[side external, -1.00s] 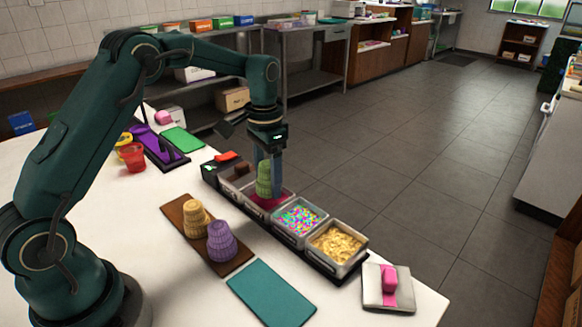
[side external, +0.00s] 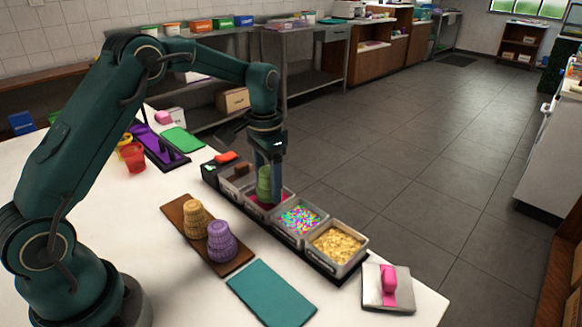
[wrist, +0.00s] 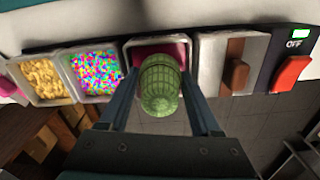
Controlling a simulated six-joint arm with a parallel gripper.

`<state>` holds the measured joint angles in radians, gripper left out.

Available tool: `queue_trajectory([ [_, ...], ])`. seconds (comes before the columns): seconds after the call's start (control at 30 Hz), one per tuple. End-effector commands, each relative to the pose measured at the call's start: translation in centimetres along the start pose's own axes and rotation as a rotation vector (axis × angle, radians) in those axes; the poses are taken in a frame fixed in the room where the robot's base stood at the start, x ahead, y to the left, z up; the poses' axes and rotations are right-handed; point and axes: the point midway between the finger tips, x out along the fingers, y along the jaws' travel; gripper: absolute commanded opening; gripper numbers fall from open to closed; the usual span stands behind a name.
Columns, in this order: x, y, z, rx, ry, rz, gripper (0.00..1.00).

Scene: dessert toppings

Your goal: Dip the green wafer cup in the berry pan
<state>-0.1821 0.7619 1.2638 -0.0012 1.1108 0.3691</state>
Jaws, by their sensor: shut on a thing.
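The green wafer cup (side external: 264,184) is held between the two fingers of my gripper (side external: 269,178). It is ridged and roughly upright over the berry pan (side external: 258,210), with its lower part inside the pan's outline. The pan holds pink-red filling, partly hidden by the cup. In the wrist view, the green cup (wrist: 161,85) sits between my gripper's fingers (wrist: 161,100), with the berry pan (wrist: 185,45) behind it. I cannot tell whether its bottom touches the filling.
Pans of colored sprinkles (side external: 299,220) and yellow flakes (side external: 336,245) stand to the right of the berry pan. A brown board (side external: 190,222) bears a tan cup (side external: 196,218) and a purple cup (side external: 221,241). A teal mat (side external: 270,293) lies in front.

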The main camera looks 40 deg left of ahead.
Motion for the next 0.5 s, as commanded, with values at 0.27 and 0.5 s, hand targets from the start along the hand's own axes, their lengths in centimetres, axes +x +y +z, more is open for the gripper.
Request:
queue_trajectory([
  [0.27,1.9,0.0,0.2,0.004,-0.012,0.002,0.33],
  [0.5,2.5,0.0,0.3,0.006,-0.013,0.0,0.33],
])
